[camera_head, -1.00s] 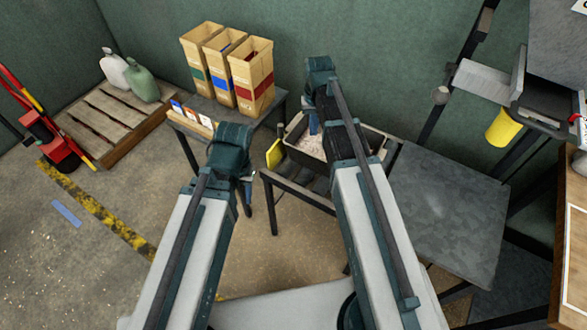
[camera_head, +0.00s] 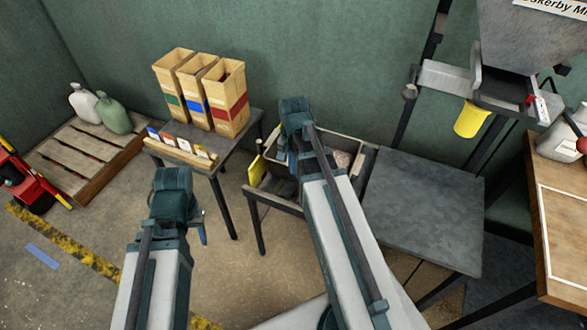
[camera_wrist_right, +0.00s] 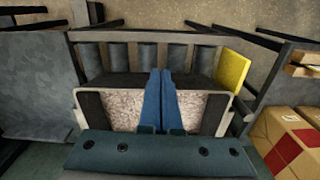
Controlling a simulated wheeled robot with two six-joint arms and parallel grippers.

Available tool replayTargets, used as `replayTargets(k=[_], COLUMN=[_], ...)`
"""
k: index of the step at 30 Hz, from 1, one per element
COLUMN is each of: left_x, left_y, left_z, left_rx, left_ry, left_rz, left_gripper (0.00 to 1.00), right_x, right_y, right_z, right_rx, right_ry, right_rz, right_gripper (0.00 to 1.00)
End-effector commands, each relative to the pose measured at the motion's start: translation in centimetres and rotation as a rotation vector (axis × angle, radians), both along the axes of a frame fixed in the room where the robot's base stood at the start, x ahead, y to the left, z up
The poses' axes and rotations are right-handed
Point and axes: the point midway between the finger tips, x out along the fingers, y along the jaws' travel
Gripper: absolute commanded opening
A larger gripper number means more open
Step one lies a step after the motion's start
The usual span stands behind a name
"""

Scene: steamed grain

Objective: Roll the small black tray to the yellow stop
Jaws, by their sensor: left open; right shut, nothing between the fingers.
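The small black tray (camera_head: 366,148) holds pale grain and sits on the dark roller stand, partly hidden by my right arm in the head view. In the right wrist view, the tray (camera_wrist_right: 214,116) shows dark inner walls and a light rim. The yellow stop (camera_head: 256,169) stands upright at the stand's left end; it also shows in the wrist view (camera_wrist_right: 233,70). I cannot tell whether the tray touches it. My right gripper (camera_wrist_right: 161,76) is shut and empty, its blue fingers over the tray. My left gripper (camera_head: 201,228) is open and empty, left of the stand.
Rollers (camera_wrist_right: 146,57) show beyond the tray in the wrist view. A bare grey table (camera_head: 425,215) adjoins the stand on the right. Three paper bags (camera_head: 230,95) and a card rack (camera_head: 180,150) stand on a table at the left. A yellow cup (camera_head: 471,118) hangs at the right.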

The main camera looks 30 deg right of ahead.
Motion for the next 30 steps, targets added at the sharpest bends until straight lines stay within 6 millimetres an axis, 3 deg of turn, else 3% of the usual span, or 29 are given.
replayTargets(k=[1, 18, 24, 30], left_x=[0.0, 0.0, 0.0, 0.0], left_y=[0.0, 0.0, 0.0, 0.0], left_z=[-1.2, -9.0, -8.2, -8.2], left_rx=[0.0, 0.0, 0.0, 0.0], left_ry=[0.0, 0.0, 0.0, 0.0], left_rz=[0.0, 0.0, 0.0, 0.0], left_gripper=[0.5, 0.5, 0.5, 0.5], right_x=[0.0, 0.0, 2.2, 2.5], right_y=[0.0, 0.0, -2.6, -3.2], right_z=[-1.2, -9.0, -8.2, -8.2], right_rx=[0.0, 0.0, 0.0, 0.0], right_ry=[0.0, 0.0, 0.0, 0.0], right_rz=[0.001, 0.001, -0.001, 0.001], right_gripper=[0.0, 0.0, 0.0, 0.0])
